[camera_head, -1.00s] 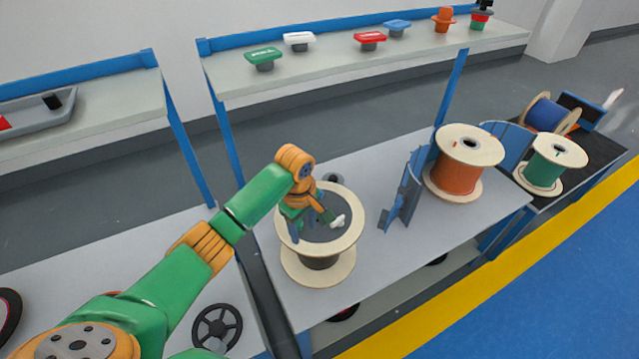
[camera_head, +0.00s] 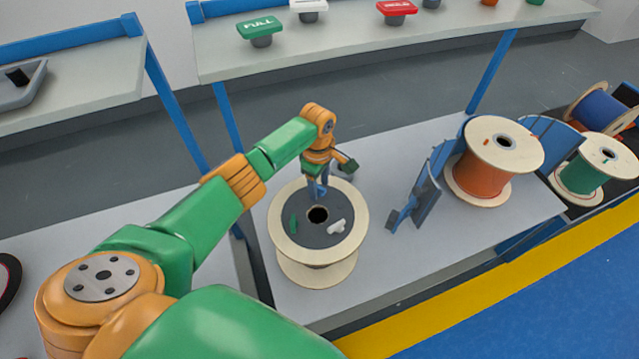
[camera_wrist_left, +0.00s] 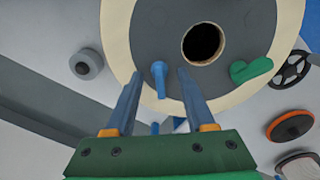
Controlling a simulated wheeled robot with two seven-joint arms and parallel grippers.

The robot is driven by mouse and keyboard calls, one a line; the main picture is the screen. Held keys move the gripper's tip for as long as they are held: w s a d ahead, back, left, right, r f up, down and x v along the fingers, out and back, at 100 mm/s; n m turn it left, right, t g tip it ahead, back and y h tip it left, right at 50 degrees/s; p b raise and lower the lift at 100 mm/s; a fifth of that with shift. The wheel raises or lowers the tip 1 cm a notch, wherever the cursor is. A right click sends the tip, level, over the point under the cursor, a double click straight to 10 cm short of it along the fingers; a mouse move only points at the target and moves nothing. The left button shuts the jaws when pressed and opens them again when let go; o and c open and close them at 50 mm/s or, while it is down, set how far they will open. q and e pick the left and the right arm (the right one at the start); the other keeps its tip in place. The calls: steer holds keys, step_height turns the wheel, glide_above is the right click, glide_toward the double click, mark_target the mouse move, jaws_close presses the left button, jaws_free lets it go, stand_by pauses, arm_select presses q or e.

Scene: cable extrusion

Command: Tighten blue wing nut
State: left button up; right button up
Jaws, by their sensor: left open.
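The blue wing nut (camera_wrist_left: 159,80) lies on the dark grey top of a wooden reel in the left wrist view, beside the reel's centre hole. My left gripper (camera_wrist_left: 160,86) is open, with one finger on each side of the nut in that view; contact cannot be told. In the head view my left gripper (camera_head: 317,188) points down over the back part of the reel (camera_head: 280,240) and largely hides the blue nut. A green wing nut (camera_head: 293,224) and a white wing nut (camera_head: 337,227) show on the same reel top. My right gripper is not in view.
A blue bracket (camera_head: 424,198) stands on the table right of the reel, then an orange cable reel (camera_head: 482,175) and a green one (camera_head: 578,178). A shelf (camera_head: 350,38) behind holds coloured knobs. The table in front of the bracket is clear.

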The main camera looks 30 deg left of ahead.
arm_select(q)
steer(key=shift+w, duration=0.2)
steer(key=shift+s+r, duration=0.15)
steer(key=shift+s, duration=0.15)
jaws_close()
steer(key=shift+w, duration=0.1)
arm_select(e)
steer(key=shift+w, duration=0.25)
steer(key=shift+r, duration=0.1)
